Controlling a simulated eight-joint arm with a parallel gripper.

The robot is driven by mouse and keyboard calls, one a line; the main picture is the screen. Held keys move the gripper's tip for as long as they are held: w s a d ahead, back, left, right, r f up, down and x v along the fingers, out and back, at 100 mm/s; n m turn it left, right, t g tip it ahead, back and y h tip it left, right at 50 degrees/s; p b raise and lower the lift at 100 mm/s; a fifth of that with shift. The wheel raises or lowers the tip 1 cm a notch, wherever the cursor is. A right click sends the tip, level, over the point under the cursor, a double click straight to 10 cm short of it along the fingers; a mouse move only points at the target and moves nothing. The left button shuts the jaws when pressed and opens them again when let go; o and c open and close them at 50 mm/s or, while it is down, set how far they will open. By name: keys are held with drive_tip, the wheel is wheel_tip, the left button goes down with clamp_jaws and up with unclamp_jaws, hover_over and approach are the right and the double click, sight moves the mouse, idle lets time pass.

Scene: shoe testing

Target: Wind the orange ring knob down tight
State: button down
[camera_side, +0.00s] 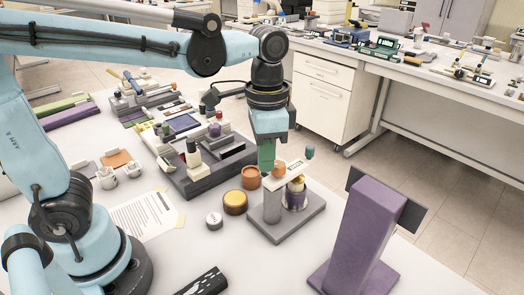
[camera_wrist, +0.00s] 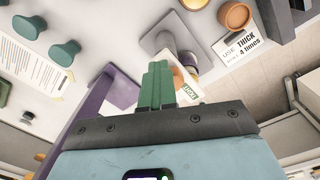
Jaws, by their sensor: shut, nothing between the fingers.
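The orange ring knob (camera_side: 279,167) shows partly behind my fingers on the pale arm of a small clamp fixture. In the wrist view an orange patch (camera_wrist: 193,72) shows just right of the fingers, beside a label reading "TIGHT"; the rest is hidden. The fixture has a grey base (camera_side: 305,222) and a round grey post (camera_side: 272,207). A purple and yellow stack (camera_side: 296,195) stands under its arm. My gripper (camera_side: 266,168) points down with its green fingers shut and empty, close to the knob. The fingertips also show in the wrist view (camera_wrist: 159,65). I cannot tell whether they touch the knob.
An orange cup (camera_side: 250,177), an amber jar (camera_side: 235,203) and a small grey cap (camera_side: 214,221) stand to the left. A tall purple stand (camera_side: 365,235) is at the right front. A paper sheet (camera_side: 143,215) lies left.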

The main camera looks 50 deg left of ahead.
drive_tip(key=shift+w+a+f, duration=0.25)
drive_tip(key=shift+a+f, duration=0.05)
drive_tip(key=shift+a, duration=0.15)
drive_tip(key=shift+w+a+f, duration=0.25)
drive_tip(key=shift+a, duration=0.2)
drive_tip(key=shift+w+a, duration=0.15)
drive_tip(key=shift+w, duration=0.05)
drive_tip(key=shift+s, duration=0.1)
wheel_tip(320, 180, up, 6)
drive_tip(key=shift+s, duration=0.4)
idle(0.4)
